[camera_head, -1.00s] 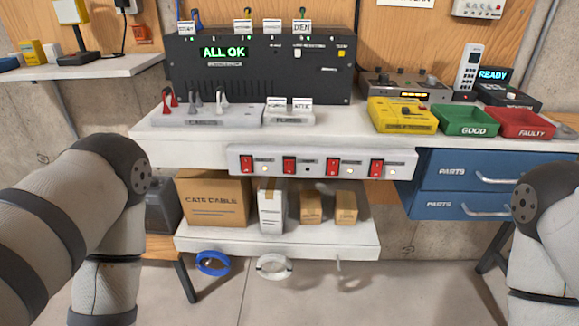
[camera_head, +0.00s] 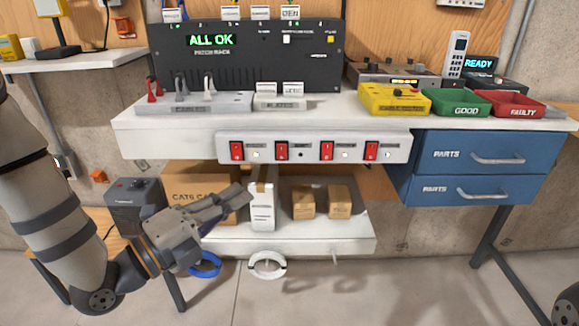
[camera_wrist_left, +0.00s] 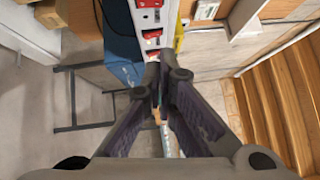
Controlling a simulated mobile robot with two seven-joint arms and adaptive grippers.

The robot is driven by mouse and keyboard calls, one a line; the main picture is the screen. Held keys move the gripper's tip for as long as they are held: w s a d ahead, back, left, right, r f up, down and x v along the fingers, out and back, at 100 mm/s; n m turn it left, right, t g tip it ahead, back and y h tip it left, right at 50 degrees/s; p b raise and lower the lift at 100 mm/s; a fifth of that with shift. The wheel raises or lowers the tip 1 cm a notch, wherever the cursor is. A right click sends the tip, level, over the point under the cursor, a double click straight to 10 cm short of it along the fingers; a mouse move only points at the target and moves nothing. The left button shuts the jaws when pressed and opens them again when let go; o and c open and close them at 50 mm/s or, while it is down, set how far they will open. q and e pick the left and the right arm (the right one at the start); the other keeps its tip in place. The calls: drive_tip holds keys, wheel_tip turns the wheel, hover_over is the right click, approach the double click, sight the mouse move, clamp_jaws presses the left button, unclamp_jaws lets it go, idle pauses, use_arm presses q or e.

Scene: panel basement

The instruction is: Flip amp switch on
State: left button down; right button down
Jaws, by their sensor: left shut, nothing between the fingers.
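A white switch strip (camera_head: 313,158) runs along the bench's front edge. It carries several red rocker switches: the leftmost (camera_head: 237,150), the second (camera_head: 281,150), the third (camera_head: 327,150) and the rightmost (camera_head: 371,150). The small round light beside the second switch looks dark; the others look pale. The labels are too small to read, so I cannot tell which is the amp switch. My left gripper (camera_head: 245,193) is shut and empty, below the strip's left end. In the wrist view its fingertips (camera_wrist_left: 160,85) point toward the strip (camera_wrist_left: 148,18). My right gripper is out of view.
A black unit (camera_head: 250,60) reading "ALL OK" stands on the white bench. Cardboard boxes and a white box (camera_head: 262,205) stand on the lower shelf (camera_head: 310,235) near my left gripper. Blue drawers (camera_head: 485,165) stand to the right. The space before the strip is clear.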

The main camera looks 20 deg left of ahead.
sight(278, 158)
use_arm(q)
drive_tip(key=shift+w, duration=0.1)
drive_tip(key=x, duration=0.4)
drive_tip(key=w+a+x, duration=0.1)
drive_tip(key=x, duration=0.3)
drive_tip(key=a+b+x, duration=0.1)
drive_tip(key=x, duration=0.3)
drive_tip(key=shift+w+r, duration=0.15)
drive_tip(key=shift+w, duration=0.35)
